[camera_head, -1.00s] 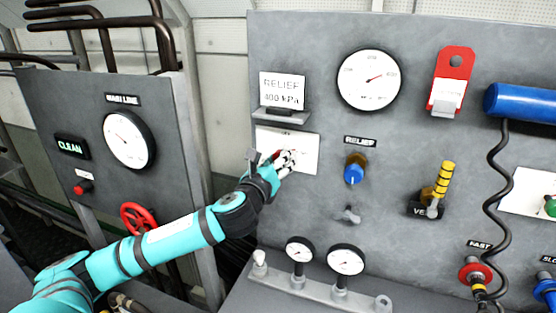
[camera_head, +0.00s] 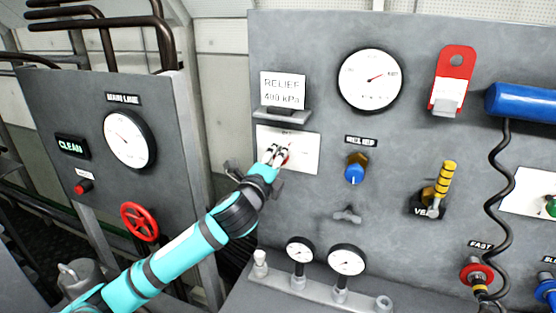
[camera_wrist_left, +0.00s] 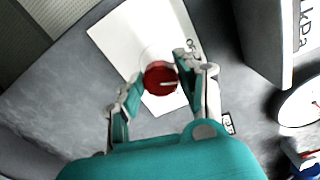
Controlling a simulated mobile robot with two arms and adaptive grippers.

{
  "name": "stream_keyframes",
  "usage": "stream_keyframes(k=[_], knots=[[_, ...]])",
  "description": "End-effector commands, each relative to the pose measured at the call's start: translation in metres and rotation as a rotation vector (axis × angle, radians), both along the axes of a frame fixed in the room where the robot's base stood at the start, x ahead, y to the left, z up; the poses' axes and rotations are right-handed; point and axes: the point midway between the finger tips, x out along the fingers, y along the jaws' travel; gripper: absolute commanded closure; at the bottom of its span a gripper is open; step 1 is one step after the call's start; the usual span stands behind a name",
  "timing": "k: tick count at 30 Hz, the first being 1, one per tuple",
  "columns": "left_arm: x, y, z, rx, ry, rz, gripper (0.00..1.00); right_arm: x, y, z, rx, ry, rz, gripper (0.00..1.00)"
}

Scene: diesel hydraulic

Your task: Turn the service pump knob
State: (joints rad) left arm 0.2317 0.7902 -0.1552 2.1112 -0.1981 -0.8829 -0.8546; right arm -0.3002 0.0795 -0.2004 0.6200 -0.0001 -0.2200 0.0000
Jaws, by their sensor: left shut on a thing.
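The service pump knob is a round red knob (camera_wrist_left: 160,80) with a pale pointer line, on a white plate (camera_wrist_left: 122,38) in the left wrist view. In the head view the plate (camera_head: 306,150) is on the grey panel, left of the relief knob; only a bit of red (camera_head: 285,159) shows behind my fingers. My left gripper (camera_head: 274,154) reaches the plate from below. In the wrist view its fingers (camera_wrist_left: 158,77) stand on both sides of the red knob, shut on it. My right gripper is not in view.
A small shelf (camera_head: 283,112) with a RELIEF 400 kPa card juts out just above the plate. A blue relief knob (camera_head: 354,174), a grey wing handle (camera_head: 347,214) and a yellow-striped lever (camera_head: 444,185) stick out to the right. Small gauges (camera_head: 346,260) stand below.

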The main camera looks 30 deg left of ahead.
Motion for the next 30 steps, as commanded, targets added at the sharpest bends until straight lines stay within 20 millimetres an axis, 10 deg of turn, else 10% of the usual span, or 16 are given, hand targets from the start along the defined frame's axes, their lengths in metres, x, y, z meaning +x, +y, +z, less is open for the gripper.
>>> stream_keyframes(k=[30], knots=[[0.0001, 0.0, -0.0024, -0.427, -0.101, 0.0, 0.96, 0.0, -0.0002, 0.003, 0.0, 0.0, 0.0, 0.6]])
